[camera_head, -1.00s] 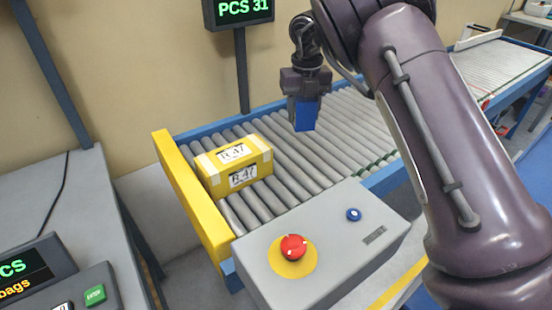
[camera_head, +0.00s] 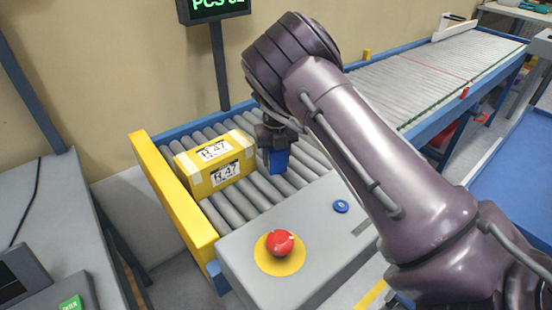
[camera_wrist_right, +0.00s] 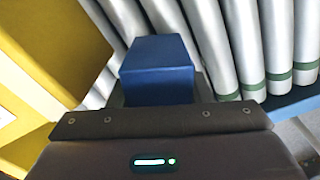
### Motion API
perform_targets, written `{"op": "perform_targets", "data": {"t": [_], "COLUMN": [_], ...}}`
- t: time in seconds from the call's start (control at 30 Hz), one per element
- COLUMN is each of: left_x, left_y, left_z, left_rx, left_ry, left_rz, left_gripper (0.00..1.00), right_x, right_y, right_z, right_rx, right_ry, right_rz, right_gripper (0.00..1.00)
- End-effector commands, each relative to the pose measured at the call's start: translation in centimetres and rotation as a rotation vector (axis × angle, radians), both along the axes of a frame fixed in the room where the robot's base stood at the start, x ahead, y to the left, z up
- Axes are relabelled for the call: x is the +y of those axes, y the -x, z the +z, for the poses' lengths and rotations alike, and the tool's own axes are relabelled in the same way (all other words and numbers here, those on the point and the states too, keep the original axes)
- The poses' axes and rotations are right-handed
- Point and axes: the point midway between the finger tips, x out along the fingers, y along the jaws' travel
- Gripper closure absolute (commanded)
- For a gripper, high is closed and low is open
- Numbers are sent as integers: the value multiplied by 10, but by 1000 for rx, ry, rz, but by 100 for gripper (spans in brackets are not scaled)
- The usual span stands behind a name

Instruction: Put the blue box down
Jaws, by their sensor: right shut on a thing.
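The small blue box (camera_head: 278,161) is in my right gripper (camera_head: 277,150), just right of the yellow box and low over the roller conveyor (camera_head: 232,206). The blue box also shows in the right wrist view (camera_wrist_right: 157,66), with rollers behind it. I cannot tell whether its underside touches the rollers. My right gripper is shut on it; the fingers are mostly hidden in the wrist view. My left gripper is not in view.
A yellow box (camera_head: 215,163) labelled R 47 lies on the rollers against the yellow end stop (camera_head: 178,200). A grey control box (camera_head: 300,235) with a red button (camera_head: 280,243) stands in front. Rollers right of the gripper are partly hidden by my arm.

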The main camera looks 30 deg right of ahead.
Motion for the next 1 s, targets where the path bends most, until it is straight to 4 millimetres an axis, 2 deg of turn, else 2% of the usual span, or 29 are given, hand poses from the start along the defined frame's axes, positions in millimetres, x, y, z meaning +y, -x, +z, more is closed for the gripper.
{"op": "perform_targets", "data": {"t": [0.07,0.4,0.43,0.6,0.87,1.0], "left_x": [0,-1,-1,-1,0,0], "left_y": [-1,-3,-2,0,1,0], "left_z": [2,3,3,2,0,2], "left_rx": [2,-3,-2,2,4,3], "left_ry": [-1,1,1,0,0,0], "left_rz": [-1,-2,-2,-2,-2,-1], "left_gripper": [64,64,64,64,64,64], "right_x": [0,0,0,0,0,0], "right_y": [0,0,0,0,0,-1], "right_z": [-7,-9,-10,-10,-9,2], "right_rx": [-1,-1,-1,-1,-1,-2], "right_ry": [-1,0,0,0,0,1], "right_rz": [1,1,1,0,1,1], "right_gripper": [85,85,53,33,33,33]}}
